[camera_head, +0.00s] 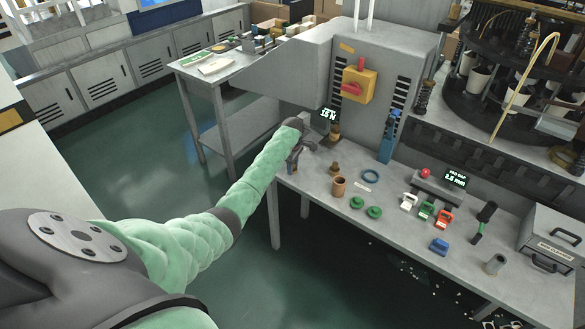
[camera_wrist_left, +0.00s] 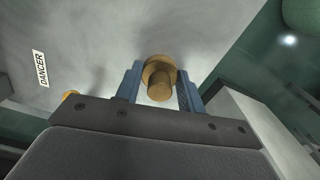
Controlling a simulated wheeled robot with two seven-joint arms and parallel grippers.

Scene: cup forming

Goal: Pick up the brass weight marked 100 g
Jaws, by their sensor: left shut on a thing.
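My left gripper (camera_head: 294,163) is at the left end of the grey workbench, beside the small display. In the left wrist view its two blue fingers are shut on a brass weight (camera_wrist_left: 159,76), a stepped round piece with a narrower knob. I cannot read any mark on it. In the head view the held weight is hidden or too small to make out. Two other brass weights show there: one (camera_head: 334,131) by the display, and one (camera_head: 334,169) on the bench, right of my gripper. Their marks are not legible. My right gripper is not in view.
On the bench (camera_head: 310,183) stand a copper-coloured cup (camera_head: 339,187), green discs (camera_head: 374,212), a blue ring (camera_head: 371,176) and several coloured blocks. A grey machine housing (camera_head: 300,75) with a red-and-yellow switch (camera_head: 356,86) rises behind. A side table (camera_head: 205,72) stands left.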

